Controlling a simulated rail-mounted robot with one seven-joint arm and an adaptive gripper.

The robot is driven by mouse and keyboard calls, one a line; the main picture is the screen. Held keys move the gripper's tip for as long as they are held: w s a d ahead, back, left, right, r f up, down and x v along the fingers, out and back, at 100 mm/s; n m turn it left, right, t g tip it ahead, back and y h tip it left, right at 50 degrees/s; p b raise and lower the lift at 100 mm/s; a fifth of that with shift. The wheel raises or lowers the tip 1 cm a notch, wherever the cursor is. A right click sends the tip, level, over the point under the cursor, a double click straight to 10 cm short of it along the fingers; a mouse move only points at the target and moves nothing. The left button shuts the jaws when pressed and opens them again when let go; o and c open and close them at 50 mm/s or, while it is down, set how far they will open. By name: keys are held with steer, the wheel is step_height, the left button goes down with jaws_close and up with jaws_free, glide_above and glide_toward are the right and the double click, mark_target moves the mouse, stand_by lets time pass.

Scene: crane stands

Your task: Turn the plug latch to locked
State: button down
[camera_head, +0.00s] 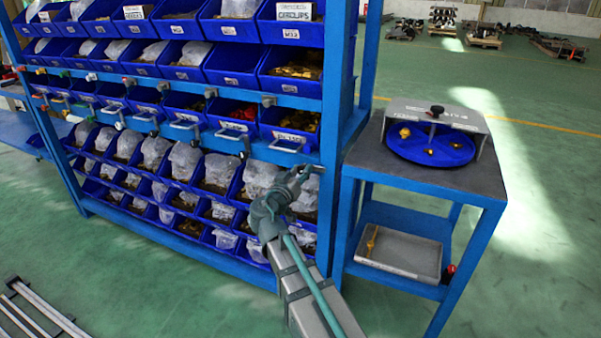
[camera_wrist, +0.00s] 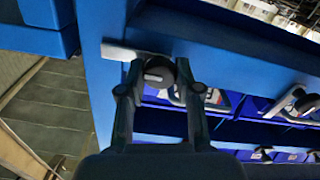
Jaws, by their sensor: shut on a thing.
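In the wrist view, a round black latch knob (camera_wrist: 159,73) with a pale bar mark sits beside a flat metal strip (camera_wrist: 120,52) on the blue rack frame. The two fingers of my gripper (camera_wrist: 160,68) are closed on either side of the knob. In the head view, my gripper (camera_head: 297,178) is at the lower right of the drawer rack, close to its right post. The knob is hidden behind the gripper there. I cannot read from the mark whether the latch is locked.
To the right stands a blue table (camera_head: 360,165) with a round blue tray (camera_head: 400,150) on top and a grey tray (camera_head: 400,268) below.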

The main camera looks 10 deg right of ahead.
steer(key=n+b, duration=0.1)
steer(key=n, duration=0.2)
steer(key=shift+n, duration=0.4)
steer(key=n, duration=0.4)
steer(key=shift+n, duration=0.3)
steer(key=n+p, duration=0.1)
steer(key=n, duration=0.3)
steer(key=shift+n+p, duration=1.15)
steer(key=shift+n, duration=1.05)
steer(key=shift+f, duration=0.1)
steer(key=c, duration=0.8)
jaws_free()
steer(key=shift+a, duration=0.1)
